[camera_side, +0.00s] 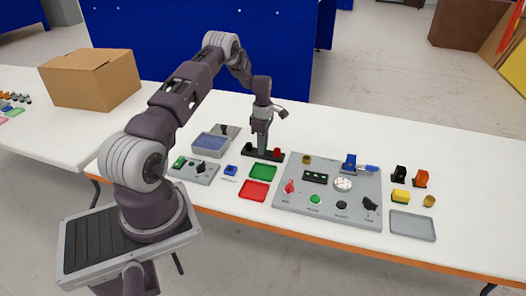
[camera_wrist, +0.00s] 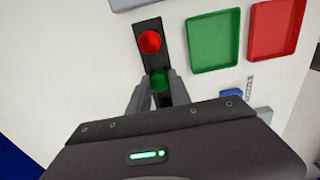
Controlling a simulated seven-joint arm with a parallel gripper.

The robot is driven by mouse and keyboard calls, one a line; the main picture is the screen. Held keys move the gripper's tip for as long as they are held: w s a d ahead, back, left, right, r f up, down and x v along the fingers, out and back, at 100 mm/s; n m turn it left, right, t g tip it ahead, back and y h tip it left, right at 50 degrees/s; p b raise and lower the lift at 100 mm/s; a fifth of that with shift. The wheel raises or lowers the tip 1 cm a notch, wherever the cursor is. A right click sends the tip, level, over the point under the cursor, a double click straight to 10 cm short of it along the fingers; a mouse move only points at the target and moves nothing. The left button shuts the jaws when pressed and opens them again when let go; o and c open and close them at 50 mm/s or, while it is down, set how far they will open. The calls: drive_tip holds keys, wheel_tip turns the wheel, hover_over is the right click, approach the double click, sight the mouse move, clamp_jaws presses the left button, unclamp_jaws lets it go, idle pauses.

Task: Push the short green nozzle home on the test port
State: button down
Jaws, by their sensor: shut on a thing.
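My gripper (camera_side: 262,150) points down over a black rack (camera_side: 270,158) on the white table. In the wrist view its two fingertips (camera_wrist: 160,88) are closed on the green nozzle (camera_wrist: 160,77), at the near part of the black rack (camera_wrist: 151,60). I cannot tell whether the nozzle is seated in the rack or lifted a little. In the side view the fingers hide it. A red nozzle (camera_wrist: 149,42) stands in the same rack, clear of the fingers. A large grey panel (camera_side: 325,205) with knobs and fittings lies to the right; I cannot tell which fitting is the test port.
A blue-filled bin (camera_side: 210,142) and a small panel (camera_side: 205,176) are left. Black (camera_side: 399,174) and orange (camera_side: 420,178) parts and a grey tray (camera_side: 412,226) are far right.

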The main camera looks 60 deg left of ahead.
drive_tip(key=shift+r, duration=2.15)
drive_tip(key=w+d+r, duration=0.6)
drive_tip(key=w+d, duration=0.5)
drive_tip(key=d, duration=0.1)
drive_tip(key=shift+w+f, duration=0.15)
drive_tip(key=shift+f, duration=2.95)
drive_tip(key=shift+f, duration=0.95)
drive_tip(key=c, duration=1.1)
unclamp_jaws()
drive_tip(key=shift+r, duration=0.1)
